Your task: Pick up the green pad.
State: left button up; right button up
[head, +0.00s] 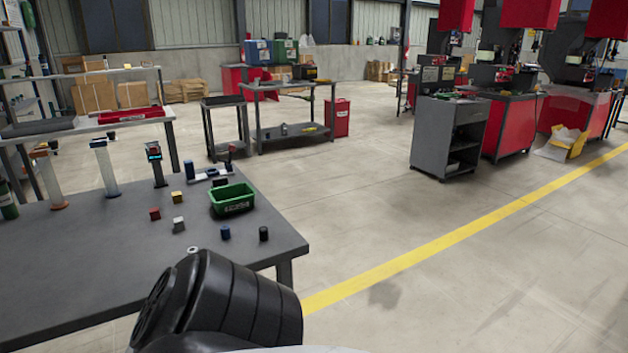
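I cannot make out a green pad in the head view. Neither of my grippers is in view.
Near the bin are a red block (154,214), a grey block (179,224), an orange-brown block (178,197), a blue cylinder (225,232) and a black cylinder (263,234). Upright stands (106,170) line the back. The floor right of the table is open.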

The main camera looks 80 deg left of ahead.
aim_at(221, 182)
jog(key=i, duration=0.9)
jog(key=u, duration=2.85)
